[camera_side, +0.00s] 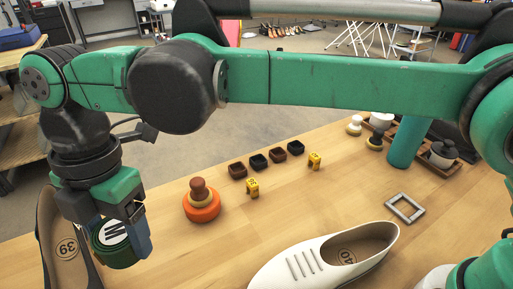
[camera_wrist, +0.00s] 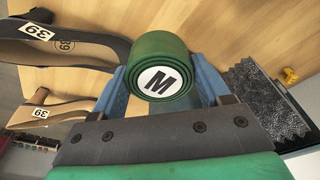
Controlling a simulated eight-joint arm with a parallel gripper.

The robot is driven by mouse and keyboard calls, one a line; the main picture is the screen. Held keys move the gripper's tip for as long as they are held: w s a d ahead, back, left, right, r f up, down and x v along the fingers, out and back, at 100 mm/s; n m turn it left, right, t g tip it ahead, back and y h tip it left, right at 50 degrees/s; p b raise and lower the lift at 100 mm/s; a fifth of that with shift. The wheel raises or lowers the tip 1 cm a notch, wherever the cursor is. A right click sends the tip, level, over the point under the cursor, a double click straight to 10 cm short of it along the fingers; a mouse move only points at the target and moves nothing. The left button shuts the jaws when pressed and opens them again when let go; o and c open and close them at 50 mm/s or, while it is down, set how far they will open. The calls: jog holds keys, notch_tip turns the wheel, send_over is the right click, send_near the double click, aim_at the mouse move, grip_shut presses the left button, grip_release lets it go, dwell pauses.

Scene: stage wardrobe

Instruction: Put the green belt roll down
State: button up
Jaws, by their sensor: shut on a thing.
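The green belt roll (camera_wrist: 172,42) has a white round label with a black M. It is between the two blue fingers of my gripper (camera_wrist: 162,78) in the wrist view, and the gripper is shut on it. In the side view the green belt roll (camera_side: 112,252) hangs at the lower left under my gripper (camera_side: 124,232), beside a dark shoe marked 39 (camera_side: 66,243). I cannot tell whether the roll touches the wooden table (camera_side: 190,262) or is held just above it.
A white shoe marked 40 (camera_side: 320,262) lies at the front. Small dark trays (camera_side: 258,162), yellow pieces (camera_side: 252,188) and a metal frame (camera_side: 405,207) are farther right. Bare wood lies between them.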

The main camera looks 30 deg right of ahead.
aim_at(153, 284)
notch_tip(153, 284, down, 14)
jog(key=shift+r, duration=0.1)
dwell(0.5)
jog(key=o, duration=1.5)
jog(key=shift+c, duration=0.2)
jog(key=r, duration=0.4)
jog(key=w+d+r, duration=0.1)
jog(key=r, duration=0.6)
jog(key=shift+w+d+r, duration=0.15)
jog(key=shift+r, duration=0.15)
jog(key=w+d+r+m+t+y, duration=0.1)
jog(key=w+d+r+m+t, duration=0.15)
jog(key=d+m, duration=0.5)
jog(key=w+d+r+m+t, duration=0.1)
jog(key=w+d+r+m, duration=0.3)
jog(key=d, duration=0.6)
jog(key=s+d+f+m+t+h, duration=0.1)
jog(key=s+d+f+m+t, duration=0.1)
jog(key=s+d+m, duration=0.2)
jog(key=s+d+f+m+t+h, duration=0.1)
jog(key=s+d+f+m+t, duration=0.2)
jog(key=d+m, duration=0.8)
jog(key=shift+s+d, duration=1.05)
jog(key=shift+d, duration=0.1)
